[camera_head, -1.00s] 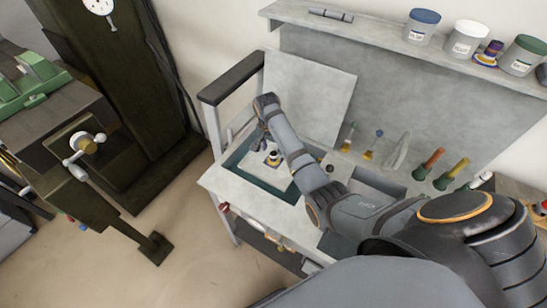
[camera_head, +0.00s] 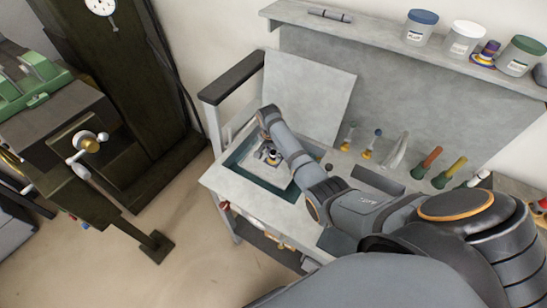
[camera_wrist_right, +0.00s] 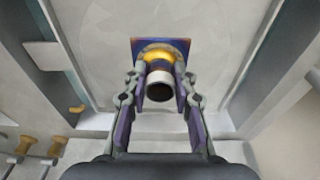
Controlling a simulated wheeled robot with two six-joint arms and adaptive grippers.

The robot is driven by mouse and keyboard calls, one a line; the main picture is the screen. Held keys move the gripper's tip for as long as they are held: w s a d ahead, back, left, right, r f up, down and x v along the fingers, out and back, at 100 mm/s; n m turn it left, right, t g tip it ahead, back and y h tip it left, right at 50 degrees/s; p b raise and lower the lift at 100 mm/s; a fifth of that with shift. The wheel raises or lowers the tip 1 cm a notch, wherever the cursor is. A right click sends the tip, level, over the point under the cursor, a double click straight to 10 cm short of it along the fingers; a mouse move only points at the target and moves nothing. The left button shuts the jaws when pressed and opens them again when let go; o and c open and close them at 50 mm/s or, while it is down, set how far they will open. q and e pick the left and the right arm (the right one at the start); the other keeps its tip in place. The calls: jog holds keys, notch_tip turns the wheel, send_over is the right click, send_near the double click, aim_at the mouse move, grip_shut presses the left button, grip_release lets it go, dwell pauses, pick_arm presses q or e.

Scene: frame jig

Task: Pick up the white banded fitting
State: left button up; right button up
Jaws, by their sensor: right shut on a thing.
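The white banded fitting (camera_wrist_right: 159,77) is a short upright tube with a dark open end, a white band and a yellow ring lower down. A dark purple square (camera_wrist_right: 138,46) shows at its base. My right gripper (camera_wrist_right: 161,92) is shut on the fitting, one finger on each side. In the head view the fitting (camera_head: 274,158) is small, partly hidden by my right gripper (camera_head: 267,150), over the pale panel in the teal-edged tray (camera_head: 262,186). I cannot tell whether it is clear of the panel. My left gripper is not in view.
Several small bottles and coloured-handled tools, such as an orange one (camera_head: 429,160), stand along the bench back. A shelf (camera_head: 390,40) above holds lidded jars. A grey board (camera_head: 308,98) leans behind the tray. A dark machine (camera_head: 85,150) stands at left.

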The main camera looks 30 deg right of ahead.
aim_at(274, 153)
grip_shut()
jog(key=shift+r, duration=0.15)
jog(key=r, duration=0.3)
jog(key=shift+s+a+r, duration=0.1)
jog(key=shift+s+r, duration=0.15)
jog(key=shift+r, duration=0.05)
jog(key=s+a+r+p, duration=0.2)
jog(key=s+a+r, duration=0.2)
jog(key=s+r, duration=0.5)
jog(key=s, duration=0.4)
jog(key=shift+p, duration=0.35)
